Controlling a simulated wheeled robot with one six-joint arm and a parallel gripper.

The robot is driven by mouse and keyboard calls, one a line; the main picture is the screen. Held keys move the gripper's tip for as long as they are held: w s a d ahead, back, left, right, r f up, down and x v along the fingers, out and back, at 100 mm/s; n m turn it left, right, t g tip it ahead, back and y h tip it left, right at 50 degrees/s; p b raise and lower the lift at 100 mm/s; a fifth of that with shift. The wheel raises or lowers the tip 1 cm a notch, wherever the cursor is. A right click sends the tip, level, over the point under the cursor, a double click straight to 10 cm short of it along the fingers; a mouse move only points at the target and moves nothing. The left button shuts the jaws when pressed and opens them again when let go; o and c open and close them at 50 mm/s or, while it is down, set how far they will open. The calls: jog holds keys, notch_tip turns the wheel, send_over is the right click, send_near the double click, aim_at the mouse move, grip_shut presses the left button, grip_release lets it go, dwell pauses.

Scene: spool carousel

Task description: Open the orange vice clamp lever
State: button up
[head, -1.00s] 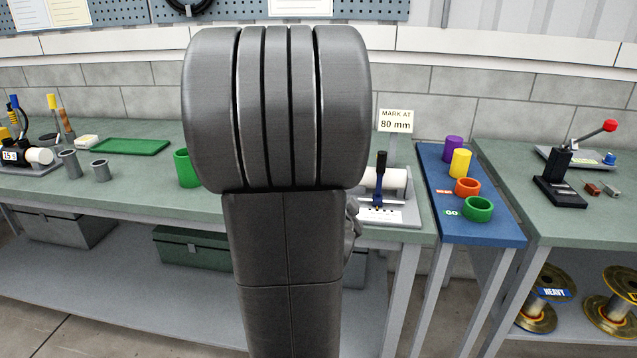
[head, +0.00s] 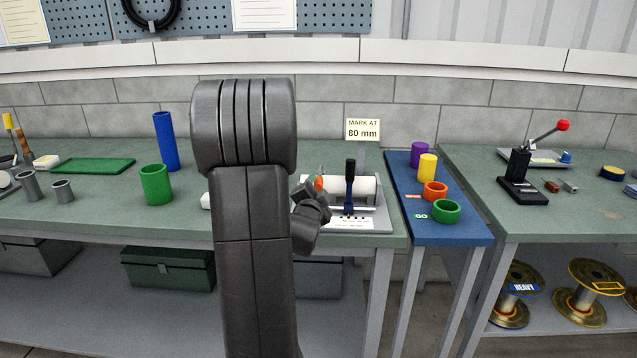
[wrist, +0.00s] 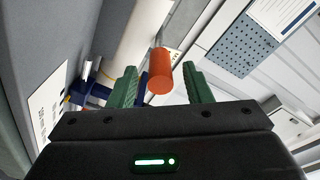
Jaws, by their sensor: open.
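The orange lever (wrist: 160,74) shows in the wrist view as a short cylinder between the two green fingers of my gripper (wrist: 159,68). The fingers are open, with a visible gap on each side of the lever; whether either touches it I cannot tell. In the head view only a small orange piece of the lever (head: 319,184) shows behind my wrist, at the left end of a white tube (head: 355,186) in the fixture. My gripper's fingers are hidden there. A blue bracket with a black handle (head: 350,172) stands in front of the tube.
A blue side table (head: 405,205) with coloured rings and tubes stands right of the fixture. A black press with a red-knobbed lever (head: 520,170) is on the right bench. A green cup (head: 156,184) and a blue tube (head: 165,141) stand to the left.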

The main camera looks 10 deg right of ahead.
jog(key=shift+x, duration=1.4)
jog(key=shift+c, duration=0.5)
grip_shut()
jog(key=shift+r+p, duration=0.2)
jog(key=shift+p, duration=0.15)
